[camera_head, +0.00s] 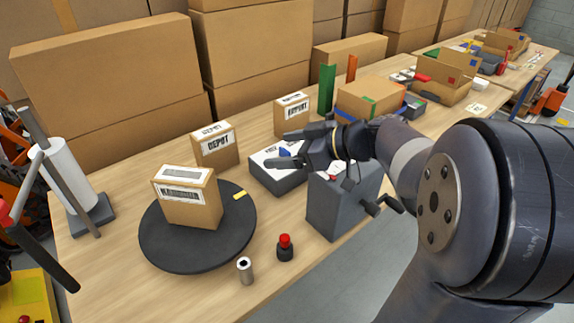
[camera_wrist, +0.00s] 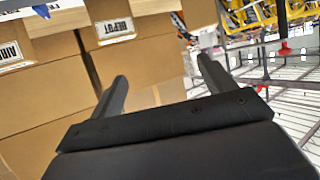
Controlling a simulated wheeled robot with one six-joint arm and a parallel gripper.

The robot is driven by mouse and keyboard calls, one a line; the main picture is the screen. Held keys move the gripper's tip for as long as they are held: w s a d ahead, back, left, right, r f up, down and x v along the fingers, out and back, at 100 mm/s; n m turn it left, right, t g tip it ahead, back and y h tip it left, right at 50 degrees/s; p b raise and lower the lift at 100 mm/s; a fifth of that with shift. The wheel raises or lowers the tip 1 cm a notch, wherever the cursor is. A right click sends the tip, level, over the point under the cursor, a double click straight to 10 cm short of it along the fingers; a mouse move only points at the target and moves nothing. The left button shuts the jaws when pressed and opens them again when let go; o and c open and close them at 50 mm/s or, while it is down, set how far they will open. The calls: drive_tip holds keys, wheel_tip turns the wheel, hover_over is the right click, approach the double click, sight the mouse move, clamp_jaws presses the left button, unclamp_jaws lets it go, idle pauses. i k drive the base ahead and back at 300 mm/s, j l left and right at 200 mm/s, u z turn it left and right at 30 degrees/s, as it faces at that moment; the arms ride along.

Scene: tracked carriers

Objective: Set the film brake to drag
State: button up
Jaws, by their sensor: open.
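A white film roll (camera_head: 68,172) stands upright on a grey base (camera_head: 92,220) at the table's left end, with grey bars beside it. A dark bar (camera_head: 40,250) with a red part at its upper end crosses the left edge. I cannot tell which part is the film brake or how it is set. My gripper (camera_head: 282,149) is open and empty, above a grey box with a white top (camera_head: 277,178), well to the right of the film roll. In the wrist view my open fingers (camera_wrist: 162,70) have nothing between them; cartons appear beyond, and no film roll shows.
A carton (camera_head: 196,212) stands on a black turntable (camera_head: 160,250). Labelled cartons (camera_head: 217,155) stand behind. A grey crank box (camera_head: 335,208), a red-topped knob (camera_head: 285,250) and a small metal cylinder (camera_head: 246,270) are near the front edge. Bare wood lies left of the turntable.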

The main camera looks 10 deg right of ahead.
sight(282, 152)
drive_tip(key=i+l+u, duration=0.2)
drive_tip(key=u, duration=0.25)
drive_tip(key=i+l+u, duration=0.15)
drive_tip(key=l+u, duration=0.25)
drive_tip(key=j, duration=0.1)
